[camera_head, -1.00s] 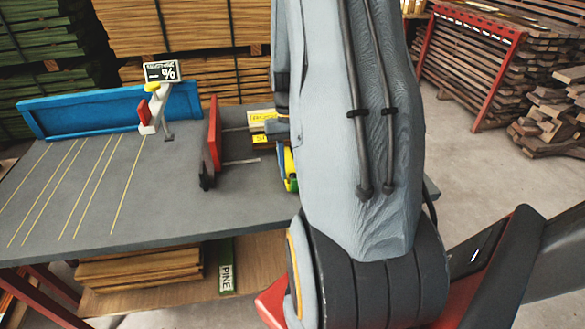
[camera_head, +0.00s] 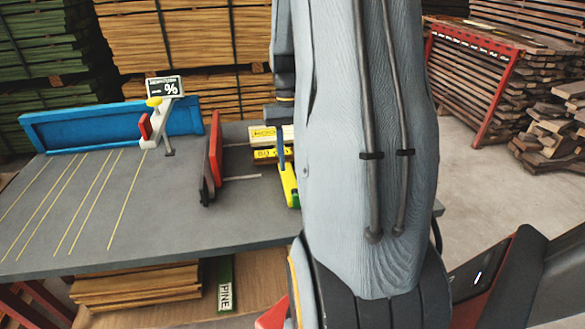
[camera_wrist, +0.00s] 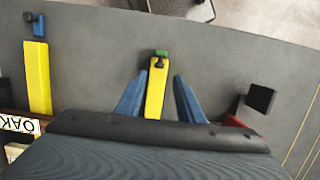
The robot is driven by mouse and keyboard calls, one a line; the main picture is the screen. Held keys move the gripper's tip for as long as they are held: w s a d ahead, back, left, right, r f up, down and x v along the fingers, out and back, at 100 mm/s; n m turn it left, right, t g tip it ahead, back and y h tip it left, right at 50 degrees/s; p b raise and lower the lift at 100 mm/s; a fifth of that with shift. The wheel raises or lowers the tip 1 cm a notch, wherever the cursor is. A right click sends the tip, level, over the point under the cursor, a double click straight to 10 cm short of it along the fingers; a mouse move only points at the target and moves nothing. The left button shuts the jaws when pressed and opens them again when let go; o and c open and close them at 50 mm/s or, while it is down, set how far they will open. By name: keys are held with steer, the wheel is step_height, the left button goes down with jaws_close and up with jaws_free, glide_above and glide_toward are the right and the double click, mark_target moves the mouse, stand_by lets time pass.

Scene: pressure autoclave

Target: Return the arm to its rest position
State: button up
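In the wrist view my gripper (camera_wrist: 160,75) shows two blue fingers standing apart. A yellow bar (camera_wrist: 156,92) with a green and dark piece at its tip appears between them, over the grey table. There is a gap between the bar and the right finger, and nothing looks clamped. In the head view a yellow piece (camera_head: 289,188) sits on the table just left of my arm.
A second yellow bar (camera_wrist: 37,75) lies left in the wrist view. Timber stacks stand behind; a red rack (camera_head: 495,95) is at right. Floor between is clear.

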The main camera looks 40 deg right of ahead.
stand_by(0.5)
steer(key=s+a+n+t, duration=0.1)
steer(key=s+a+n, duration=0.1)
steer(key=a, duration=1.1)
steer(key=s+a+n+t+h, duration=0.1)
steer(key=a+n, duration=0.3)
steer(key=a, duration=0.8)
steer(key=shift+s+a+f+t, duration=0.15)
steer(key=shift+s+a+t, duration=0.3)
steer(key=shift+s, duration=0.4)
steer(key=shift+d, duration=0.2)
